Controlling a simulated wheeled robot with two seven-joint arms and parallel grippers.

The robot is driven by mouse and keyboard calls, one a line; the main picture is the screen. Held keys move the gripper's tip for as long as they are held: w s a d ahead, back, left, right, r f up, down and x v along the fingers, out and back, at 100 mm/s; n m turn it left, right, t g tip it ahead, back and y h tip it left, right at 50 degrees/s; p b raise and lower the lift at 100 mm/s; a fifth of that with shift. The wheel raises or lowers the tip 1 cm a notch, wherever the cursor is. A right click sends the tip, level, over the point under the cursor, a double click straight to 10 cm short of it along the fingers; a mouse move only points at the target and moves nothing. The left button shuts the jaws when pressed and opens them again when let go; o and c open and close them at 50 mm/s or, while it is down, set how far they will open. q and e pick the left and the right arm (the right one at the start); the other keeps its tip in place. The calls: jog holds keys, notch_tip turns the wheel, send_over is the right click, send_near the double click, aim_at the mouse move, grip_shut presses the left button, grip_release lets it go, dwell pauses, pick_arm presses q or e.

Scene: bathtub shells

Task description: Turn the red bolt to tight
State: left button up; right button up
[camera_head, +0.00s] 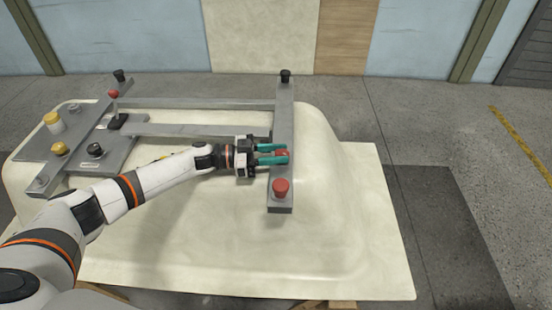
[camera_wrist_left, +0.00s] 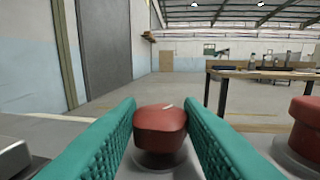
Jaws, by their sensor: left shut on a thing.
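The red bolt (camera_head: 283,153) sits on the right-hand grey beam (camera_head: 281,205) of a metal frame on the upturned cream bathtub shell (camera_head: 330,180). My left gripper (camera_head: 273,154) reaches it from the left, its teal fingers shut on the bolt's head. In the left wrist view the bolt (camera_wrist_left: 160,128) shows between the two fingers (camera_wrist_left: 160,140), with a short white mark on top. The fingers partly hide the bolt in the head view. My right gripper is not in view.
A larger red knob (camera_head: 281,188) stands close by on the same beam; a black knob (camera_head: 286,76) is at its far end. Yellow knobs (camera_head: 53,121), a black knob (camera_head: 95,150) and another red part (camera_head: 113,94) are at the left. Floor (camera_head: 450,150) at the right is clear.

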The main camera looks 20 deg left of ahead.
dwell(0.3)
pick_arm(q)
jog(key=o, duration=1)
jog(key=shift+c, duration=0.2)
jog(key=b+v, duration=0.1)
jog(key=v, duration=1.1)
